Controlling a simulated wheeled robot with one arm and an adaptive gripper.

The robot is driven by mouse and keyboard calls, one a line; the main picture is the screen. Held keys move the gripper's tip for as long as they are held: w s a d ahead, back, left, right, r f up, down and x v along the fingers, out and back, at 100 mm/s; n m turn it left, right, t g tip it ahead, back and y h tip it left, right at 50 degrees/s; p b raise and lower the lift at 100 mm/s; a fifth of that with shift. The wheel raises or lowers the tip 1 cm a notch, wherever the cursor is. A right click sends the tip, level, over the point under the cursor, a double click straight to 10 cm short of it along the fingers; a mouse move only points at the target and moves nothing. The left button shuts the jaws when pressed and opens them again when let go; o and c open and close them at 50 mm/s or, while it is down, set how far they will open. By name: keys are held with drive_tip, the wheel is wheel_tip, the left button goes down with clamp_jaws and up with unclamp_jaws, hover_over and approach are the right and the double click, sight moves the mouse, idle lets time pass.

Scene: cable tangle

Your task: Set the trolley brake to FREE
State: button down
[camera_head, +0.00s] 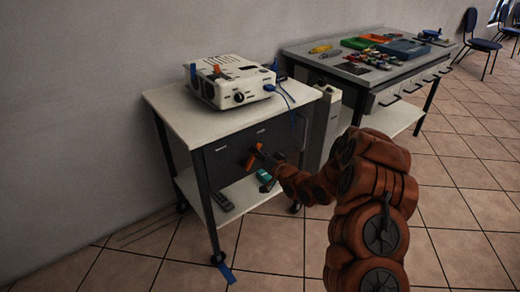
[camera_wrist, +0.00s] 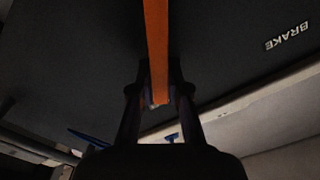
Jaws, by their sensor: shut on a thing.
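The trolley (camera_head: 160,100) stands against the wall with a white top and a dark front panel (camera_head: 222,152). An orange brake lever (camera_head: 252,160) sticks out from that panel. In the wrist view the orange lever (camera_wrist: 157,45) runs down from the top edge to between my fingers. The word BRAKE (camera_wrist: 287,37) is printed on the dark panel, upside down in that view. My gripper (camera_wrist: 158,98) is shut on the lever's end; in the head view my gripper (camera_head: 262,158) is at the panel. No FREE marking is readable.
A white device (camera_head: 232,82) with blue cables sits on the trolley top. The lower shelf holds a dark remote-like item (camera_head: 222,200) and a green item (camera_head: 264,176). A workbench (camera_head: 345,70) with trays and tools stands behind to the right.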

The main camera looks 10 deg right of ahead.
idle(0.3)
drive_tip(key=c, duration=1.1)
unclamp_jaws()
drive_tip(key=v, duration=1.2)
